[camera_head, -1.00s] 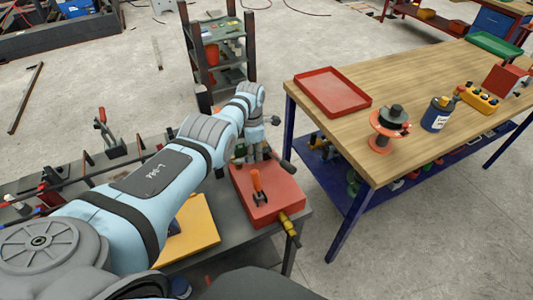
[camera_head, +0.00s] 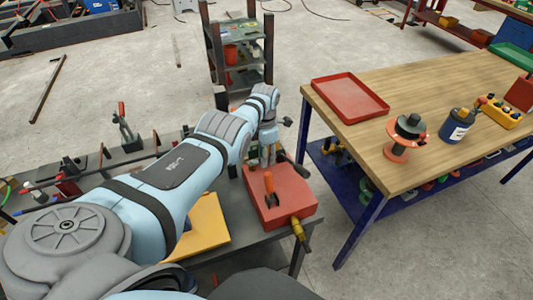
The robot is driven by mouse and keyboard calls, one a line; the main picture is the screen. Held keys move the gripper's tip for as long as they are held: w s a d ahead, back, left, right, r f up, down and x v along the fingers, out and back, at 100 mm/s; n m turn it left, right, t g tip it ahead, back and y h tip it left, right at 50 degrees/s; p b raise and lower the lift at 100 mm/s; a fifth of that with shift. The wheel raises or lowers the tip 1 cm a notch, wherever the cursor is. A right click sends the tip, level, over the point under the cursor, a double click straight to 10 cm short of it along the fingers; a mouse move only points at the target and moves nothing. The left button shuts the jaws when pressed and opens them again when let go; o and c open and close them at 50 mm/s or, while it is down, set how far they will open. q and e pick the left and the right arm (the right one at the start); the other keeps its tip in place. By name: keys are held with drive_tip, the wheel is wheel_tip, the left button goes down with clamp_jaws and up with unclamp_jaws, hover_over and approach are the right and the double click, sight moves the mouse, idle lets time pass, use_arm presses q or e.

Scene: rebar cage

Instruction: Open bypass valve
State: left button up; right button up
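A red box (camera_head: 286,205) sits on the dark bench at the centre. An orange-handled lever (camera_head: 269,184) stands upright on its top, and a brass-yellow fitting (camera_head: 298,228) sticks out from its front right corner. No label shows which part is the bypass valve. My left arm reaches in from the left. My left gripper (camera_head: 268,156) points down at the back edge of the box, behind the orange lever and apart from it. Its fingers are small and partly lost against dark parts there, so I cannot tell whether they hold anything. My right gripper is out of view.
A yellow plate (camera_head: 207,226) lies left of the box, partly behind my arm. A wooden worktable (camera_head: 420,95) on the right carries a red tray (camera_head: 350,97), a spool (camera_head: 406,138) and a blue can (camera_head: 457,125). A shelf rack (camera_head: 240,55) stands behind. Bare floor separates bench and worktable.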

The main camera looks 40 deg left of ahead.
use_arm(q)
drive_tip(key=shift+w+r, duration=0.1)
drive_tip(key=shift+w, duration=0.05)
drive_tip(key=shift+w+d+r, duration=0.1)
drive_tip(key=shift+w+r, duration=0.05)
drive_tip(key=shift+r, duration=0.3)
wheel_tip(320, 180, up, 11)
drive_tip(key=shift+s, duration=0.2)
